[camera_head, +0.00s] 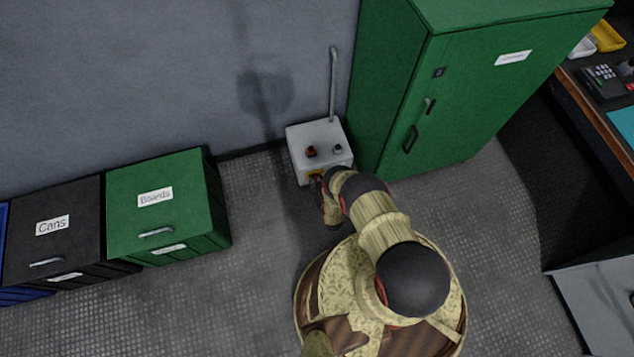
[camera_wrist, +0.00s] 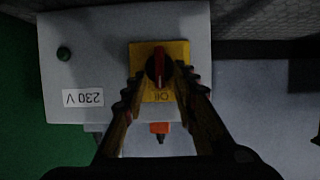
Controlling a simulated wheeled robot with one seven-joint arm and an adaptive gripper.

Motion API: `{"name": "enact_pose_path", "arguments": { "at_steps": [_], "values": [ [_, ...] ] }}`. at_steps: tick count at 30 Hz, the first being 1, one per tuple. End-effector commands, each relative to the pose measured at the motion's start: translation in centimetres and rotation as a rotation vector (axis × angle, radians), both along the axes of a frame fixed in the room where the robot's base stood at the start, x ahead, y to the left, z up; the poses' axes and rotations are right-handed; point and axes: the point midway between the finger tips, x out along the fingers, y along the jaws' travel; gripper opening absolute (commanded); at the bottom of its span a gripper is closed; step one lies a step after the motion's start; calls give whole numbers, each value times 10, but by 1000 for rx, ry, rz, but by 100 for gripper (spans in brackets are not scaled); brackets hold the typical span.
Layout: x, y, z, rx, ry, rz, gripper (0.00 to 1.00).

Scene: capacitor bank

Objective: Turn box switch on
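The grey switch box (camera_head: 313,133) stands on the floor against the wall. In the wrist view the box face (camera_wrist: 90,30) appears upside down, with a "230 V" label (camera_wrist: 83,98) and a dark green round button or lamp (camera_wrist: 64,53). In the head view my gripper (camera_head: 318,182) is at the box's front, largely hidden by my arm.
A green cabinet (camera_head: 470,90) stands close to the right of the box. A green "Boards" bin (camera_head: 185,205) and a black "Cans" bin (camera_head: 60,250) stand to the left. A conduit (camera_head: 333,85) rises from the box. Floor between bin and box is clear.

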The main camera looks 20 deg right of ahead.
Motion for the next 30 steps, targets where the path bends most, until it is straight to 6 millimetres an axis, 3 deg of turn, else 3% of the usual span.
{"name": "enact_pose_path", "arguments": {
  "at_steps": [5, 20, 30],
  "values": [
    [0, 0, 0, 0, 0, 0, 28],
    [0, 0, 0, 0, 0, 0, 0],
    [-1, 0, 0, 1, 0, 0, 0]
  ]
}}
